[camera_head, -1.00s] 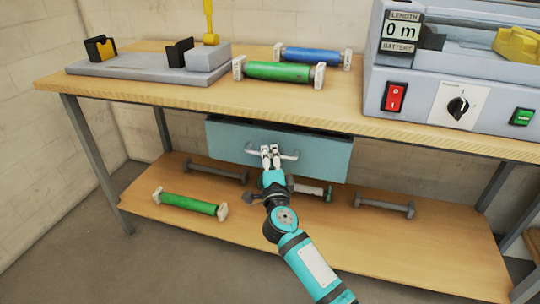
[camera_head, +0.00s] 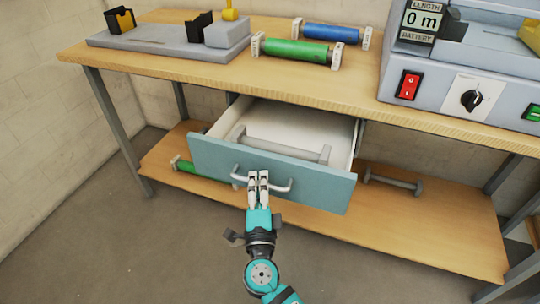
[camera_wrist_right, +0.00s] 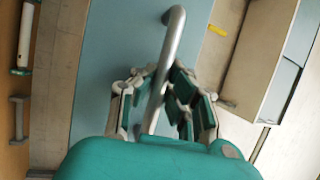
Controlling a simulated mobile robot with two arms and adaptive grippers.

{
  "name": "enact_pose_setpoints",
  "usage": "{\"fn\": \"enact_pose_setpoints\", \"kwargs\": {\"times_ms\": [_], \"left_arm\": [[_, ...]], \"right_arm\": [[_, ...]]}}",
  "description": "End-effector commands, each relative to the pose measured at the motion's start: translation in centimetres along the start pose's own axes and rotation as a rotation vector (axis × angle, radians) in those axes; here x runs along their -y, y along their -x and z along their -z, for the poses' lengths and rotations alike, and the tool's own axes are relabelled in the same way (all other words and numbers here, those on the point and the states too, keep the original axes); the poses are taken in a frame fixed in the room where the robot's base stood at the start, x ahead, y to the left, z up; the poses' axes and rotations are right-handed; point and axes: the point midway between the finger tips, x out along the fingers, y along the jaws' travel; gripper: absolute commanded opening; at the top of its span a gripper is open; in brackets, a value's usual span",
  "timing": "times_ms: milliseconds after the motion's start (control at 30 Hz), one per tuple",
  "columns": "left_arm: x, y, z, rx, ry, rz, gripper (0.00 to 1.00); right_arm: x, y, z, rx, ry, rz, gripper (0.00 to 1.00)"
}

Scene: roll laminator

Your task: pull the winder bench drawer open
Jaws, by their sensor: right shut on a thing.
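The winder bench drawer (camera_head: 320,190) has a teal front and a white inside, and it stands well out from under the bench top. A grey spool core (camera_head: 283,146) lies inside it. The drawer's silver bar handle (camera_head: 281,188) is on the front. My right gripper (camera_head: 258,176) is shut on this handle. In the right wrist view the handle (camera_wrist_right: 174,42) runs between the fingers of my right gripper (camera_wrist_right: 163,100). My left gripper is not in view.
On the wooden bench top (camera_head: 190,74) are a green roll (camera_head: 296,50), a blue roll (camera_head: 331,33) and the grey machine (camera_head: 450,70). The lower shelf (camera_head: 430,230) holds another green roll (camera_head: 200,171) and a grey core (camera_head: 393,181). Open floor lies in front.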

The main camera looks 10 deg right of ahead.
Motion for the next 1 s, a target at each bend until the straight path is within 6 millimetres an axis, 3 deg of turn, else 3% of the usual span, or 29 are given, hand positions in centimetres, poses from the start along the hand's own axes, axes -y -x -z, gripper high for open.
{"fn": "enact_pose_setpoints", "kwargs": {"times_ms": [200, 400, 633, 1000], "left_arm": [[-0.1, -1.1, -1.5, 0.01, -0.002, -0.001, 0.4], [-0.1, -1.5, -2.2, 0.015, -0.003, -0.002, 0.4], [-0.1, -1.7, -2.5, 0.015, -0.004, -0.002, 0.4], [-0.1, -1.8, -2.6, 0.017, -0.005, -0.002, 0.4]], "right_arm": [[0.7, 4.7, -1.9, 0.001, 0.004, -0.008, 0.0], [1.2, 7.3, -3.0, 0.0, 0.005, -0.007, 0.0], [1.4, 8.7, -3.5, -0.001, 0.005, -0.005, 0.0], [1.4, 8.8, -3.6, -0.001, 0.006, -0.005, 0.0]]}}
